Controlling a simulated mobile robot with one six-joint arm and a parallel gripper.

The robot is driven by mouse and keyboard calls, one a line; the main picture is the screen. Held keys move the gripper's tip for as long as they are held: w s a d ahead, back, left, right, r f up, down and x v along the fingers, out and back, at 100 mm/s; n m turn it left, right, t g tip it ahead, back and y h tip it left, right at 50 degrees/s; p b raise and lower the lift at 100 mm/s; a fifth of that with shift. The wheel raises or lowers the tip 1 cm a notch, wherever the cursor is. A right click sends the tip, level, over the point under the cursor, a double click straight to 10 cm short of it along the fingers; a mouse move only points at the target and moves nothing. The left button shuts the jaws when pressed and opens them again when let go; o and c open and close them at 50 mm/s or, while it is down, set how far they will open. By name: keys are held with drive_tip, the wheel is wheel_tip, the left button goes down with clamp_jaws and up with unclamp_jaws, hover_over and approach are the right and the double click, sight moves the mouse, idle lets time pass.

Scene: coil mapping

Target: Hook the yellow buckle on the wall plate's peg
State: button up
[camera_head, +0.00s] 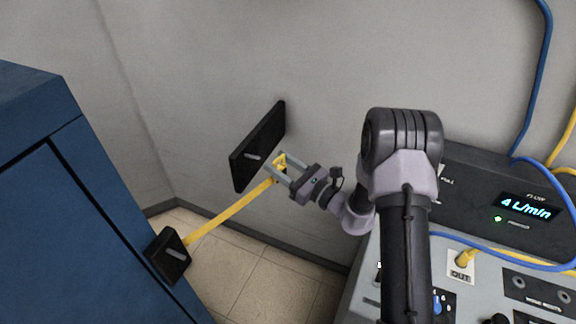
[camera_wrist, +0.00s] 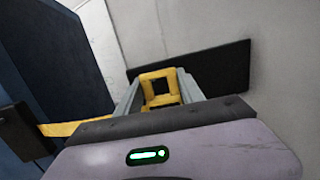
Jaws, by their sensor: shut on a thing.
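The yellow buckle (camera_head: 281,163) is a square frame with an opening, at the end of a yellow strap (camera_head: 230,211). My gripper (camera_head: 279,169) is shut on the buckle and holds it in the air just in front of the black wall plate (camera_head: 273,125). A light peg (camera_head: 255,157) sticks out of the plate, to the left of the buckle in the head view. In the wrist view the buckle (camera_wrist: 161,86) sits between my two grey fingers, with the plate (camera_wrist: 222,72) behind it. The peg cannot be made out there.
The strap runs down to a black box (camera_head: 168,256) on the blue cabinet (camera_head: 95,215) at left. A grey console (camera_head: 480,250) with a lit display, hoses and sockets stands at right. Tiled floor (camera_head: 250,270) shows below.

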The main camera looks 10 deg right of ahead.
sight(255, 158)
drive_tip(key=w+a, duration=0.1)
drive_tip(key=a, duration=0.1)
drive_tip(key=w+a+p, duration=0.1)
drive_tip(key=a, duration=0.1)
drive_tip(key=w+a, duration=0.2)
drive_tip(key=shift+a+f, duration=0.1)
drive_tip(key=shift+f, duration=0.15)
drive_tip(key=shift+a+r, duration=0.1)
drive_tip(key=shift+w, duration=0.1)
drive_tip(key=shift+f, duration=0.2)
drive_tip(key=o, duration=1.4)
drive_tip(key=shift+f, duration=0.1)
